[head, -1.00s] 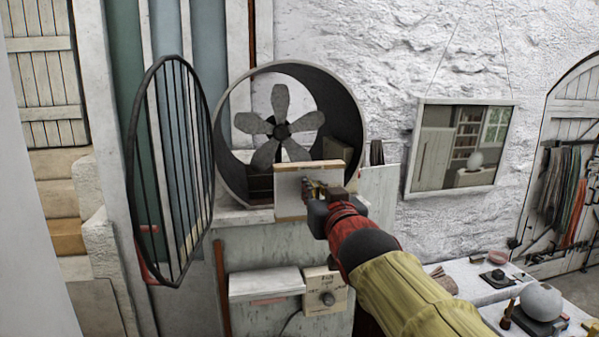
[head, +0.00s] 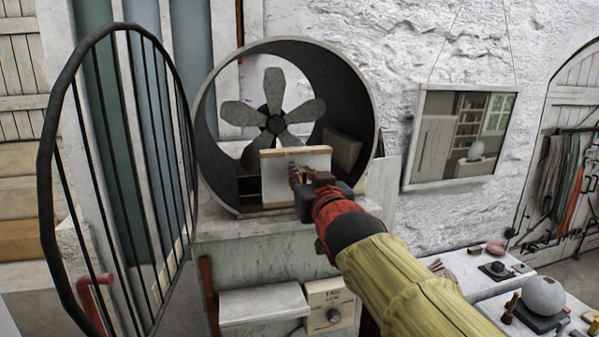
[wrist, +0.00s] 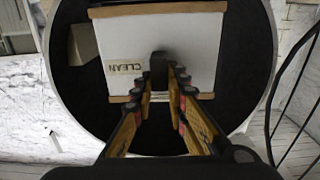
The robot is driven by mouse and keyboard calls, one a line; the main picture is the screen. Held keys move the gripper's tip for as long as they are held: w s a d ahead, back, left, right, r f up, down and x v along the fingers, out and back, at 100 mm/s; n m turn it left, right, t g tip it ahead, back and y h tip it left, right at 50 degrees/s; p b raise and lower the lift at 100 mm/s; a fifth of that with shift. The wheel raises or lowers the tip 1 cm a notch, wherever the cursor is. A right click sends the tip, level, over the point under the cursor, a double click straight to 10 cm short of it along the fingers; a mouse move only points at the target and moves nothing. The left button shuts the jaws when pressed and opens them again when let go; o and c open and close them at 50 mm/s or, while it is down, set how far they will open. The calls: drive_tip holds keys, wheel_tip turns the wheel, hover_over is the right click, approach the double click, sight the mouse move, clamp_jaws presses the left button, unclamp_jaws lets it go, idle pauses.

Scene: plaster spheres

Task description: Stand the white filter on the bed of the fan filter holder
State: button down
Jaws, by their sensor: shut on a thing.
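My gripper (head: 301,176) is shut on the white filter (head: 280,181), a white panel with wooden strips along its edges. In the wrist view the filter (wrist: 191,50) fills the space ahead of the fingers (wrist: 160,92) and bears the word CLEAN. The filter is in front of the round opening of the fan housing (head: 368,105), overlapping its lower part. Inside the housing is a grey fan (head: 272,124). A dark holder (head: 250,190) shows partly at the lower left behind the filter; the filter hides most of its bed. I cannot tell whether the filter touches it.
The barred round guard (head: 190,150) stands swung open at the left. A block (head: 341,150) sits inside the housing at the right. Below are a ledge (head: 262,304) and a control box (head: 331,303). A bench with a sphere (head: 542,296) is at lower right.

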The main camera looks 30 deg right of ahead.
drive_tip(key=shift+s+r, duration=0.1)
drive_tip(key=shift+s, duration=0.1)
drive_tip(key=shift+w+f+b, duration=0.2)
drive_tip(key=shift+w+b, duration=0.05)
drive_tip(key=shift+b, duration=0.05)
drive_tip(key=shift+s+b, duration=0.15)
drive_tip(key=shift+b, duration=0.15)
drive_tip(key=shift+w+r, duration=0.1)
drive_tip(key=shift+w, duration=0.15)
drive_tip(key=b+x, duration=0.1)
drive_tip(key=x, duration=0.1)
drive_tip(key=shift+w+d, duration=0.1)
drive_tip(key=shift+w, duration=0.3)
drive_tip(key=b+x, duration=0.2)
drive_tip(key=x, duration=0.8)
drive_tip(key=shift+w+f+b, duration=0.2)
drive_tip(key=shift+w+b, duration=0.05)
drive_tip(key=shift+b, duration=0.1)
drive_tip(key=shift+d+f+b, duration=0.15)
drive_tip(key=shift+f+b, duration=1.6)
drive_tip(key=shift+f, duration=0.05)
idle(0.9)
